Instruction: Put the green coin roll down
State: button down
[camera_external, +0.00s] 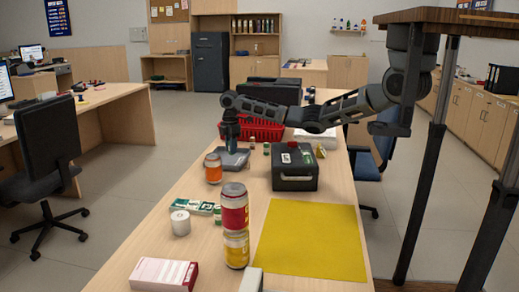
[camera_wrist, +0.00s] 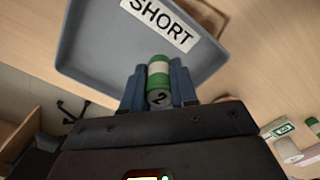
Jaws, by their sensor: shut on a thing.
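My gripper (camera_wrist: 158,88) is shut on the green coin roll (camera_wrist: 159,70), which has a pale band and a "2" on its near end. The roll sits between the two blue fingers. Behind it in the wrist view is a grey tray (camera_wrist: 90,38) with a white label reading "SHORT". In the external view my gripper (camera_external: 231,143) points down at the grey tray (camera_external: 240,161) on the counter. The roll is hidden or too small there. I cannot tell whether the roll touches the tray.
An orange-labelled jar (camera_external: 213,168) stands close in front of the tray. A dark cash box (camera_external: 295,171) is to its right, and a red basket (camera_external: 262,129) is behind.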

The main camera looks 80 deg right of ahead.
jog(key=shift+f, duration=1.9)
jog(key=shift+f, duration=0.15)
jog(key=c, duration=0.9)
grip_release()
notch_tip(320, 180, up, 12)
jog(key=shift+r+p, duration=0.15)
jog(key=shift+p, duration=0.15)
jog(key=shift+o, duration=0.5)
